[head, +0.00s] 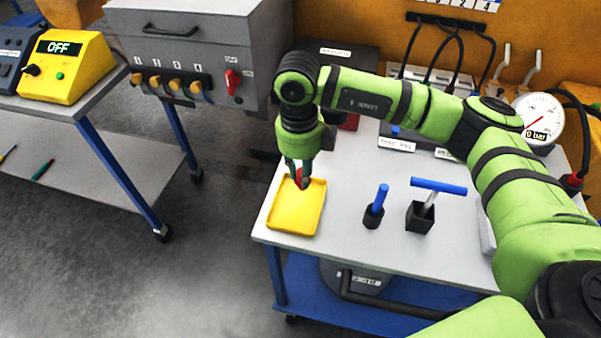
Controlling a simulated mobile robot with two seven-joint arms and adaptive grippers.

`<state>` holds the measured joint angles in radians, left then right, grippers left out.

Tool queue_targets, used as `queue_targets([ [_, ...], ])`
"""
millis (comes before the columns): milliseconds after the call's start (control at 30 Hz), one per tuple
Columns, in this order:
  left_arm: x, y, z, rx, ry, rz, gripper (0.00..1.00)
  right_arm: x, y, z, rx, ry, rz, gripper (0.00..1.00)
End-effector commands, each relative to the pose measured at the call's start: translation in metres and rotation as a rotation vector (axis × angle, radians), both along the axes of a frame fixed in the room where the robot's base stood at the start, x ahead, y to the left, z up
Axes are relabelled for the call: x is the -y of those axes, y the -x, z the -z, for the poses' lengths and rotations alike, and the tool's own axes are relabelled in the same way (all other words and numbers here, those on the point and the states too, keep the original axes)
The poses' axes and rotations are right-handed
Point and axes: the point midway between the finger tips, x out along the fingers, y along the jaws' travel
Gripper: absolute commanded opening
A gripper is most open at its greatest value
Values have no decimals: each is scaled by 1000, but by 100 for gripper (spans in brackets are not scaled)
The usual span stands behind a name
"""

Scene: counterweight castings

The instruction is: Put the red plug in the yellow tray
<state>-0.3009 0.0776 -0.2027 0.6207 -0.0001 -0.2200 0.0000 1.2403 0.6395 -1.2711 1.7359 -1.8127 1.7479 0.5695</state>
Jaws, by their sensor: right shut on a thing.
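The yellow tray (297,212) lies on the near left corner of the grey table. My right gripper (299,178) comes down over the back part of the tray and is shut on the red plug (301,181). The plug hangs between the fingertips, partly hidden by them. I cannot tell whether its lower end touches the tray floor. My left gripper does not show.
On the table (400,245), a blue-handled tool in a black holder (373,216) and a blue T-handle in a black block (420,217) stand right of the tray. A gauge (539,117) is at the back right. A second table with a yellow box (65,68) is left.

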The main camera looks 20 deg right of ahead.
Motion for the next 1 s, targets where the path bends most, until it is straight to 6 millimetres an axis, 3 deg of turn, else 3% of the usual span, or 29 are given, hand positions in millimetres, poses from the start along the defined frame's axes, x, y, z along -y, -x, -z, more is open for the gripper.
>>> queue_targets([
  [200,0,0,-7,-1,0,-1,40,4,-21,12,-1,0,-2,1],
  [533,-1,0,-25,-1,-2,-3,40,4,-21,50,-2,1,-2,1],
  [967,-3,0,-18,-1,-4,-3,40,4,-22,59,0,0,-1,1],
  [1000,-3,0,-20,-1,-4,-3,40,4,-22,57,0,0,-1,40],
])
